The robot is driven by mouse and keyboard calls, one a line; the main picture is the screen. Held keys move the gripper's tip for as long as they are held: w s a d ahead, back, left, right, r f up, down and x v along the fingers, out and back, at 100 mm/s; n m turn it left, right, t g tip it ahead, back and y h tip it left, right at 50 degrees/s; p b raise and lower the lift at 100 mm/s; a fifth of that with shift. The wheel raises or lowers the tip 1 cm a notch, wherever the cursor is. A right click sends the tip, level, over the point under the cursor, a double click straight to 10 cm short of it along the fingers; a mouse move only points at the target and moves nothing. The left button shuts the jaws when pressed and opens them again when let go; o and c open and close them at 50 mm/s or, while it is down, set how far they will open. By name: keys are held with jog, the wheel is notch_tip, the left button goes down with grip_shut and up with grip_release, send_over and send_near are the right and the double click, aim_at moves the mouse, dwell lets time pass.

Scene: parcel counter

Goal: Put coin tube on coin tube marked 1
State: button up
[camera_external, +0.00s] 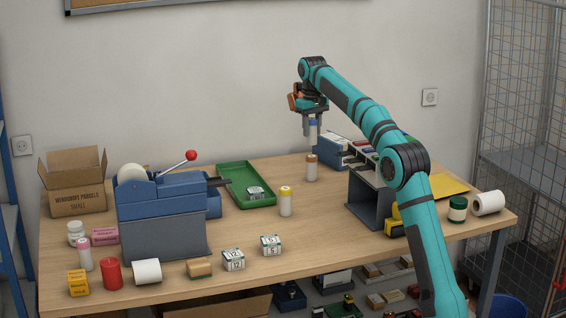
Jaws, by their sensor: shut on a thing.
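My gripper (312,126) is shut on a pale coin tube with a blue top (313,137) and points down over the back middle of the counter. The held tube looks upright. Just below it, a coin tube with a brown top (311,170) stands upright on the counter, with what looks like a small gap between the two. A coin tube with a yellow top (286,204) stands nearer the front, right of the green tray. A similar tube with a pink top (85,261) stands at the far left. I cannot read a mark 1 on any tube.
The green tray (234,176) holds a small block. A blue lever machine (163,205) stands at left. A blue-grey organiser (338,154) is close behind the brown-topped tube, and a dark grey stand (370,208) is to its right.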

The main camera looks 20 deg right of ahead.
aim_at(312, 139)
jog(key=shift+f, duration=2.1)
jog(key=shift+f, duration=0.1)
jog(key=o, duration=1.1)
